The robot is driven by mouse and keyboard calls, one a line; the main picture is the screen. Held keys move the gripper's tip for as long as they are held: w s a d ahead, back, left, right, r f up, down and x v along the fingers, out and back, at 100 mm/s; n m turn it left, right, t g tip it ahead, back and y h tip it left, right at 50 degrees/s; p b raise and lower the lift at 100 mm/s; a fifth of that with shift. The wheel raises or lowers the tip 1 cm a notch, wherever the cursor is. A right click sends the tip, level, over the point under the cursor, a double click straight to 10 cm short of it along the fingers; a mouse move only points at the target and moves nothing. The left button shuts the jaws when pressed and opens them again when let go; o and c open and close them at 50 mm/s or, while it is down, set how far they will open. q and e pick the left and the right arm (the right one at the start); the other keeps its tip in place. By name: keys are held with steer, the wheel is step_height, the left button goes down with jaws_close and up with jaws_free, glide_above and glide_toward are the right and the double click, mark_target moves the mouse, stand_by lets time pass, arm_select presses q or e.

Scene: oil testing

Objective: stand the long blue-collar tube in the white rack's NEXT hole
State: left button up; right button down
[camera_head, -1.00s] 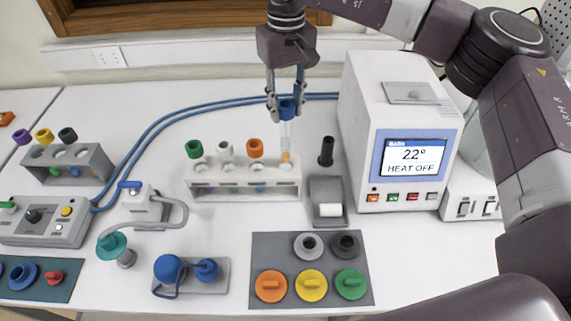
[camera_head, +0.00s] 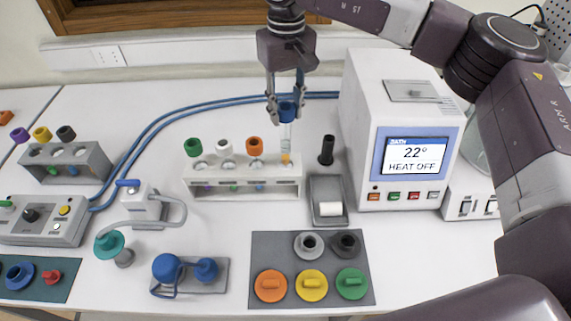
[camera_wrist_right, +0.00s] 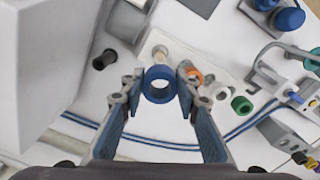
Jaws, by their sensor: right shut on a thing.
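My right gripper (camera_head: 286,104) is shut on the blue collar of a long clear tube (camera_head: 287,136), held upright with amber at its lower end. The collar (camera_wrist_right: 160,84) shows as a ring between the fingers in the right wrist view. The tube's lower end lines up with the right-end hole of the white rack (camera_head: 240,190); I cannot tell whether it is just above the hole or just inside. The rack's other places hold tubes with green (camera_head: 193,147), white (camera_head: 224,147) and orange (camera_head: 254,146) caps. My left gripper is out of view.
The heater box (camera_head: 403,130) stands close on the right. A black cylinder (camera_head: 327,150) and a grey tray (camera_head: 325,190) are right of the rack. A grey rack (camera_head: 68,163) stands left. Blue hoses (camera_head: 180,117) run behind. A mat with coloured caps (camera_head: 262,250) lies in front.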

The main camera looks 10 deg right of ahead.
mark_target(286, 144)
steer(key=shift+f+b, duration=0.35)
steer(key=shift+f, duration=0.5)
steer(key=shift+f+b, duration=1.35)
steer(key=shift+f, duration=0.6)
steer(key=shift+f+b, duration=1.4)
steer(key=shift+f, duration=0.5)
steer(key=shift+f+b, duration=0.5)
steer(key=shift+f, duration=0.15)
steer(key=c, duration=1.4)
jaws_free()
